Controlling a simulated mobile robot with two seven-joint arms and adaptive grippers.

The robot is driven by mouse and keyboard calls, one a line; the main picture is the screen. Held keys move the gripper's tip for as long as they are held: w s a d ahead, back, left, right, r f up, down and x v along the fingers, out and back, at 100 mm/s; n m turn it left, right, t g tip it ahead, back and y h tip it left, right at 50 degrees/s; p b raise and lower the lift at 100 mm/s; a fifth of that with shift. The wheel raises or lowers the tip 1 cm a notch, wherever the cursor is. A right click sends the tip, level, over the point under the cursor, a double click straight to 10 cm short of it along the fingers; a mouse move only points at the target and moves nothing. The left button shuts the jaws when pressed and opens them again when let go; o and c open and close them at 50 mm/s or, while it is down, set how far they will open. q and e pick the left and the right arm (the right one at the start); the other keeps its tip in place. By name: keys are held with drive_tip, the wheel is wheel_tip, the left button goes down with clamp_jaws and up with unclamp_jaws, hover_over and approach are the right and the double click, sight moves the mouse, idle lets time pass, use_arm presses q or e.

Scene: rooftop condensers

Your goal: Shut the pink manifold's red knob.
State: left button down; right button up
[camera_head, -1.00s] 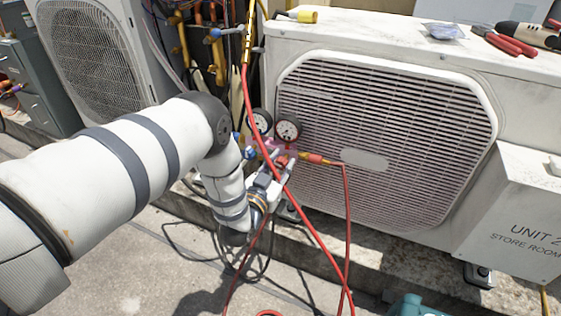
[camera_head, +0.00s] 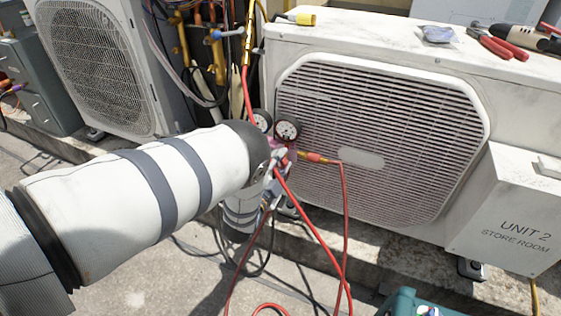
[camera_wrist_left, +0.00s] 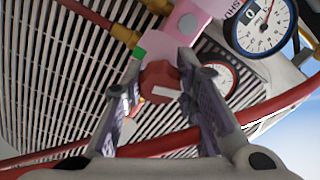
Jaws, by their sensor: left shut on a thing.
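The pink manifold (camera_head: 292,153) hangs before the big condenser's grille, mostly hidden by my arm; its pink body (camera_wrist_left: 180,22) fills the top middle of the left wrist view. The red knob (camera_wrist_left: 160,78), with a white bar on its face, sits below that body. A green mark (camera_wrist_left: 139,53) and partly readable "SHU" lettering (camera_wrist_left: 236,10) show on the manifold. My left gripper (camera_head: 277,157) is at the manifold. In the left wrist view its two fingers (camera_wrist_left: 163,82) are shut on the red knob, one on each side. My right gripper is out of view.
Two round gauges (camera_head: 287,130) sit on the manifold. A red hose (camera_head: 300,207) runs down across the front of my gripper, and another hangs to its right. The condenser (camera_head: 385,140) stands close behind. A teal object (camera_head: 410,303) is at the bottom edge.

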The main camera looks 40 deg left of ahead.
use_arm(q)
drive_tip(key=shift+m, duration=1.5)
drive_tip(key=c, duration=1.3)
unclamp_jaws()
drive_tip(key=shift+s, duration=0.1)
drive_tip(key=v, duration=1.1)
drive_tip(key=shift+s, duration=0.4)
